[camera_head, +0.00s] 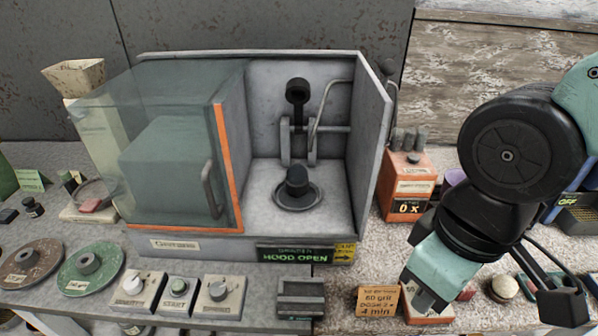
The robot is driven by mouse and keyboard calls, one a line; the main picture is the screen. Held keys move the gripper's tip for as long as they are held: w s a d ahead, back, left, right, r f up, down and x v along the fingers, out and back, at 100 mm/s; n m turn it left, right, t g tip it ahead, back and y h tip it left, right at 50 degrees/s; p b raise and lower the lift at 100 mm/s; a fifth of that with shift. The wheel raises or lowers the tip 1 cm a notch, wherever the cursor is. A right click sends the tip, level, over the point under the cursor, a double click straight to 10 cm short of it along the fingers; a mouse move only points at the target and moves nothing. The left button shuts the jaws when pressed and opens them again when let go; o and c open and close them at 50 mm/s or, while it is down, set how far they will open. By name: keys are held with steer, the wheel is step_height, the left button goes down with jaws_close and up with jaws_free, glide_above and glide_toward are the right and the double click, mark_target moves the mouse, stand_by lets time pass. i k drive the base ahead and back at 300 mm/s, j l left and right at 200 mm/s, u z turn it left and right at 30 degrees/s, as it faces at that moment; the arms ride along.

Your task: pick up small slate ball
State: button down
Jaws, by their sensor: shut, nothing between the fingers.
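My gripper (425,300) points down at the lower right, at a small orange tray (440,319) on the counter. Its pale teal housing covers most of the tray's inside. The grey fingertips are small and partly hidden; the gripper is shut with nothing held. I cannot make out a small slate ball anywhere; the arm hides part of the counter around the tray. A cream round piece (503,287) sits on the counter to the right of my gripper.
A grey hood machine (300,245) with a glass door (160,150) fills the middle. An orange box (408,190) stands right of it. A grit sign (378,301) stands left of the tray. Discs (92,288) and control knobs line the front left.

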mark_target(297, 174)
steer(key=z, duration=1.9)
steer(key=u, duration=2.4)
steer(key=i+u, duration=0.3)
steer(key=i+l+u, duration=0.1)
steer(key=u, duration=0.25)
